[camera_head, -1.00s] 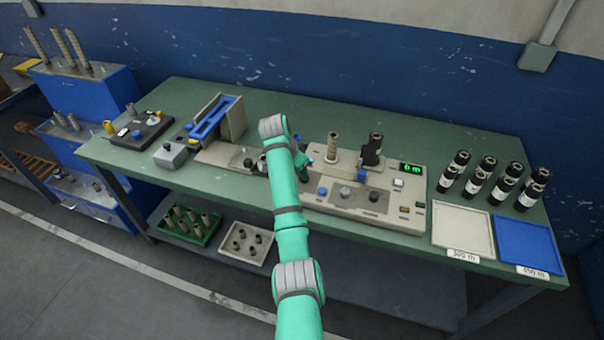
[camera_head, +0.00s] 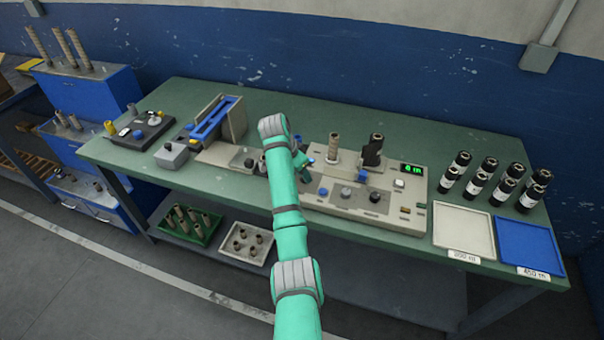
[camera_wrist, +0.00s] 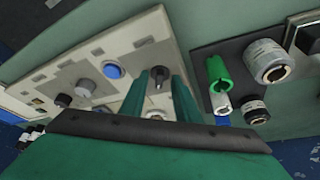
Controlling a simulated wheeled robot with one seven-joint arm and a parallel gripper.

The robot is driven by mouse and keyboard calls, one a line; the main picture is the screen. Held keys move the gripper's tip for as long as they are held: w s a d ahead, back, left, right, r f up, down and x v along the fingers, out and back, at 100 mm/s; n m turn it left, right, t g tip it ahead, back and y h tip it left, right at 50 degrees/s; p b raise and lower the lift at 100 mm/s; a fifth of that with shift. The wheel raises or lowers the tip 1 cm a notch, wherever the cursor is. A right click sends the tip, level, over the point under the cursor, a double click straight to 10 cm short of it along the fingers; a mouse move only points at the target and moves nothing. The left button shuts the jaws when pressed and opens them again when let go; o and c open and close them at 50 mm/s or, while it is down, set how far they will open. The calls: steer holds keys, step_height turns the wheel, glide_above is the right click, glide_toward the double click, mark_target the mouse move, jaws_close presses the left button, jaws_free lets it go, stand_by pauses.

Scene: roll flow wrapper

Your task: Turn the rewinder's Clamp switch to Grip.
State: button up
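The rewinder (camera_head: 330,207) is the beige machine on the right half of the green bench, with two spindles and a green display. In the wrist view a dark pointer knob (camera_wrist: 158,76) on its beige panel (camera_wrist: 112,44) shows between my two fingers. It looks like the Clamp switch, but no label can be read. My gripper (camera_wrist: 161,84) is open, with the fingers either side of the knob and apparent gaps; contact cannot be told. In the head view my gripper (camera_head: 304,162) is at the rewinder's left end, and my arm hides part of it.
A blue button (camera_wrist: 115,70) and a grey knob (camera_wrist: 85,90) lie beside the dark knob. A green cylinder (camera_wrist: 218,75) and metal cylinders (camera_wrist: 267,60) stand on a dark plate nearby. Black rolls (camera_head: 503,186) and two trays (camera_head: 463,230) occupy the bench's right end.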

steer(key=v, duration=1)
steer(key=shift+s+r, duration=0.15)
steer(key=shift+r, duration=0.2)
steer(key=shift+a, duration=0.1)
